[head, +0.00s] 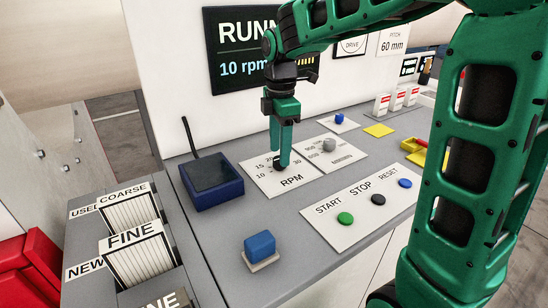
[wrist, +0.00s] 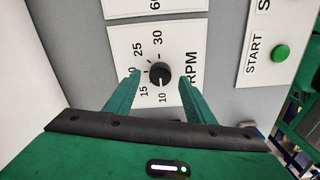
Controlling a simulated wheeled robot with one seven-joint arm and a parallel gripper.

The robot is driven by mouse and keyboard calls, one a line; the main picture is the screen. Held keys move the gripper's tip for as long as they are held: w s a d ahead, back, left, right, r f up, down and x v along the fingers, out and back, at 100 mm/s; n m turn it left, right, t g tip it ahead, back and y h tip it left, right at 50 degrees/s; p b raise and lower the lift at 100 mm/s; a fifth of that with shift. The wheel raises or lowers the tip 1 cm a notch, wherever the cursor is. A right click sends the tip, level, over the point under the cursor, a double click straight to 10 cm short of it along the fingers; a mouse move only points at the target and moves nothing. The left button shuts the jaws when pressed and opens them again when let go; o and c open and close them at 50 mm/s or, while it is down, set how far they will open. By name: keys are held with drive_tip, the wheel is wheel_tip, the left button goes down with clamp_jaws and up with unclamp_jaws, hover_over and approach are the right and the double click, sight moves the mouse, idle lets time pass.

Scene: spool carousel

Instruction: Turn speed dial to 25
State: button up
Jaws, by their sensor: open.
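The speed dial (wrist: 160,75) is a black knob with a white mark on a white RPM plate (wrist: 178,38), with 10, 15, 25 and 30 readable around it. In the wrist view its mark points down towards 10. My gripper (wrist: 160,83) is open, with one green finger on each side of the knob and gaps between. In the head view my gripper (head: 280,160) points down over the RPM plate, and its fingers partly hide the knob. The display (head: 240,50) reads 10 rpm, with its top word partly hidden by my arm.
A panel (head: 350,235) in front has green START, black STOP and blue RESET buttons. A grey knob plate (head: 330,158) lies right of the RPM plate. A dark blue tray (head: 212,203) stands left, and a blue block (head: 259,245) sits near the front edge.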

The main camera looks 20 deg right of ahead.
drive_tip(key=shift+f, duration=1.45)
